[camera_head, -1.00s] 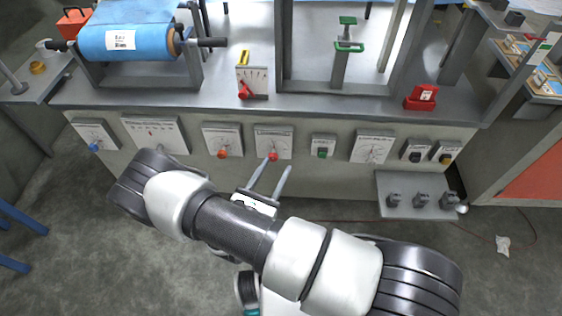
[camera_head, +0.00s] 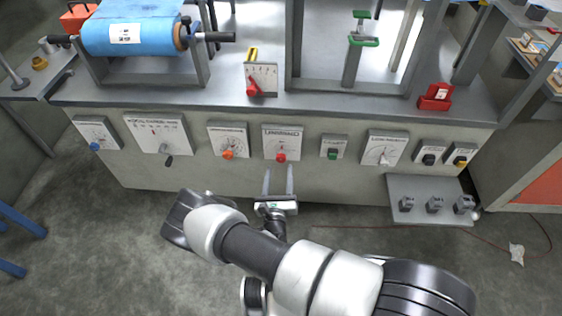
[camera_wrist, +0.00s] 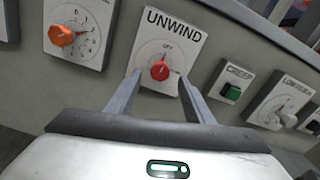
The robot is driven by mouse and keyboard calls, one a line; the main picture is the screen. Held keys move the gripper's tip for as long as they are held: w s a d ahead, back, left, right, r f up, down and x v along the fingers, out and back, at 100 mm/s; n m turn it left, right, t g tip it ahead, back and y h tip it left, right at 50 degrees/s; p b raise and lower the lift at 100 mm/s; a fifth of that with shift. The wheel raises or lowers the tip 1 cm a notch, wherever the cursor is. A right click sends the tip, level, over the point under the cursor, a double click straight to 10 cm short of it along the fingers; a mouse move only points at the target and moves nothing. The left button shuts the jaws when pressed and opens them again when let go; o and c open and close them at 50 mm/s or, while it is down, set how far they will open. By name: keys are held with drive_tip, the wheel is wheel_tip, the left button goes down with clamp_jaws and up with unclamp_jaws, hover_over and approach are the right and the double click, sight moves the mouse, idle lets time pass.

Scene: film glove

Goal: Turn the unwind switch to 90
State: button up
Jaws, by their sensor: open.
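The unwind switch is a red knob (camera_wrist: 159,70) on a white plate (camera_wrist: 172,40) marked UNWIND and OFF in the wrist view. In the head view the red knob (camera_head: 281,157) sits low on its plate (camera_head: 283,139) on the machine's front panel. My gripper (camera_head: 279,172) is open and empty, with its two fingers pointing at the panel just below the plate. In the wrist view the fingers of my gripper (camera_wrist: 161,82) stand to the left and right of the red knob, apart from it. The knob's pointer direction is too small to tell.
An orange knob (camera_wrist: 62,35) on a dial plate is left of the unwind plate. A green creep button (camera_wrist: 231,92) is to its right. A small shelf (camera_head: 425,216) with several grey parts juts out at lower right.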

sight(281, 160)
drive_tip(key=w+b, duration=0.1)
drive_tip(key=w, duration=0.5)
drive_tip(key=shift+w+d, duration=0.1)
drive_tip(key=shift+w, duration=0.15)
drive_tip(key=shift+c, duration=0.2)
drive_tip(key=c, duration=1)
